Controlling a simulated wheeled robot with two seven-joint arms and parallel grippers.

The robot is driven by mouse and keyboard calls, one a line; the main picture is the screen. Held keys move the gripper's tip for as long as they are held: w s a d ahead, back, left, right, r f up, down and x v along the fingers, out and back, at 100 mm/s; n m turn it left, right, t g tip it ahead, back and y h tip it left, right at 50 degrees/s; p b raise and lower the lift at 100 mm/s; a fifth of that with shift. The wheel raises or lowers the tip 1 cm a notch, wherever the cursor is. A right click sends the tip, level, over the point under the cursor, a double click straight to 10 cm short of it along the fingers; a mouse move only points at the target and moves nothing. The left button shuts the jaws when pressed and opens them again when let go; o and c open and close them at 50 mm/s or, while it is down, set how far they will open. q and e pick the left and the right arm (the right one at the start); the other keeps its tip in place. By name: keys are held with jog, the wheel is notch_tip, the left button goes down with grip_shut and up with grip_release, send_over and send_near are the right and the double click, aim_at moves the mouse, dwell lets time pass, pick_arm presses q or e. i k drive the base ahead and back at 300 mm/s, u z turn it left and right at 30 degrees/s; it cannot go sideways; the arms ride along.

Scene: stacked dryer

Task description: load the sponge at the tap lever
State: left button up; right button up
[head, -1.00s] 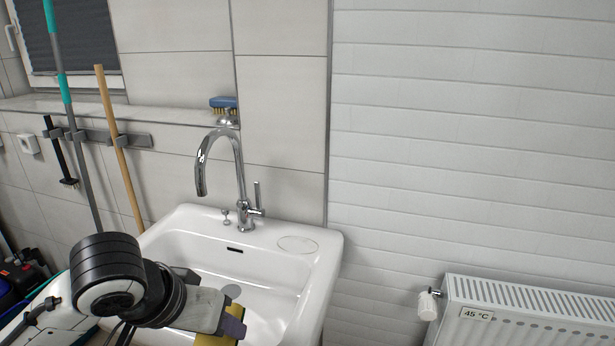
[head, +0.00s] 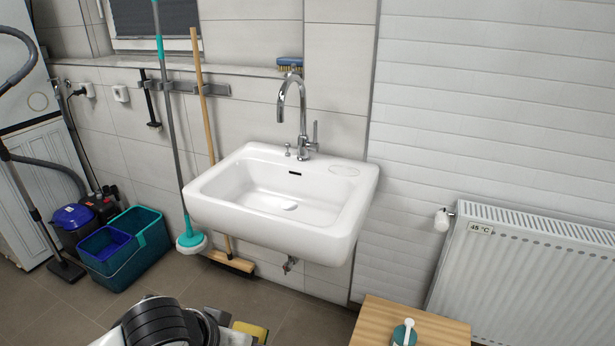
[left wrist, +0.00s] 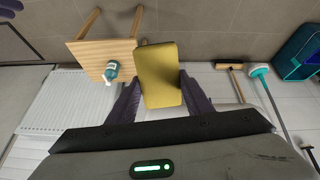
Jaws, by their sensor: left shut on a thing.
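The tap lever (head: 316,134) stands upright at the right of the chrome tap (head: 299,112) on the white sink (head: 353,202). My left gripper (left wrist: 160,88) is shut on a yellow sponge (left wrist: 160,62), with a finger on each side of it. In the head view the yellow sponge (head: 250,331) shows at the bottom edge, low in front of the sink and well apart from the tap lever. My arm hides part of the gripper there.
A small wooden table (head: 437,326) with a soap bottle (head: 404,333) stands at lower right. A radiator (head: 530,262) is on the right. A mop (head: 191,240), a broom (head: 231,262) and a teal bucket (head: 140,250) are at left. The sink bowl looks empty.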

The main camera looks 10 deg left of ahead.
aim_at(314, 146)
jog(key=u, duration=2.5)
jog(key=i, duration=2)
jog(key=z, duration=1.3)
